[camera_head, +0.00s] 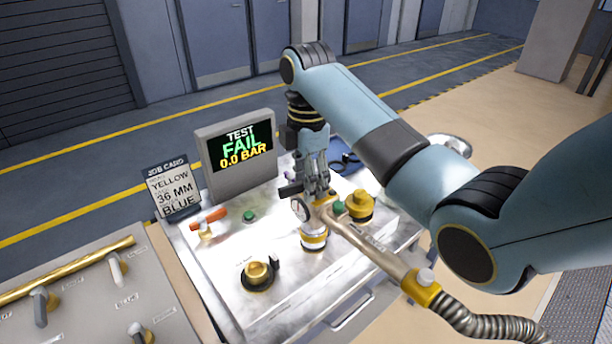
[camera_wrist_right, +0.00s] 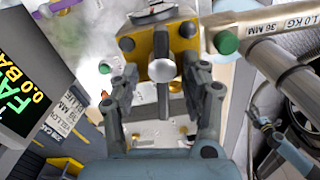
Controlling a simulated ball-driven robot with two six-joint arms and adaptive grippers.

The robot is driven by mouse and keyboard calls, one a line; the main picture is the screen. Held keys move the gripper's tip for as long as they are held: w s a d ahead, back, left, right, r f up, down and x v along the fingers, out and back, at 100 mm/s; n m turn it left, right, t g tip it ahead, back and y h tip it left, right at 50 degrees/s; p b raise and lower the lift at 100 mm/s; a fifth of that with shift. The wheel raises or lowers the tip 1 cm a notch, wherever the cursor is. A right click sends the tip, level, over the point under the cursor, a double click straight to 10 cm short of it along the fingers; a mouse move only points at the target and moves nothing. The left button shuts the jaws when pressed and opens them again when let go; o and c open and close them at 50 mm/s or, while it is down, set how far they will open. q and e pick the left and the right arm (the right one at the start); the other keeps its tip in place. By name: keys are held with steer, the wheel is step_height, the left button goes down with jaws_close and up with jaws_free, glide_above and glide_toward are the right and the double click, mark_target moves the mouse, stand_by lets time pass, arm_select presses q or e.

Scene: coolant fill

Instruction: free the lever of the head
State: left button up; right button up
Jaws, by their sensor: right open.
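The head (camera_head: 325,215) is a metal and yellow piece with a pale pipe and green button. It sits over a white, yellow-banded neck (camera_head: 314,239) on the bench. In the wrist view its yellow body (camera_wrist_right: 140,55) shows a pale round end, probably of the lever (camera_wrist_right: 163,70), between my fingers. My right gripper (camera_head: 318,187) comes down over the head from above. In the wrist view its two fingers (camera_wrist_right: 165,88) stand apart on either side of the lever end. I cannot tell whether they touch it. My left gripper is not in view.
A screen (camera_head: 238,158) reads TEST FAIL 0.0 BAR. A job card (camera_head: 172,188) reads YELLOW, 36 MM, BLUE. A yellow cap (camera_head: 257,274), an orange-handled valve (camera_head: 208,221) and a yellow knob (camera_head: 360,205) stand on the bench. A ribbed hose (camera_head: 492,322) trails from the pipe.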

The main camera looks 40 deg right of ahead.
steer(key=shift+s+r, duration=0.1)
steer(key=shift+s, duration=0.05)
steer(key=shift+c, duration=0.3)
steer(key=shift+c, duration=1.3)
jaws_close()
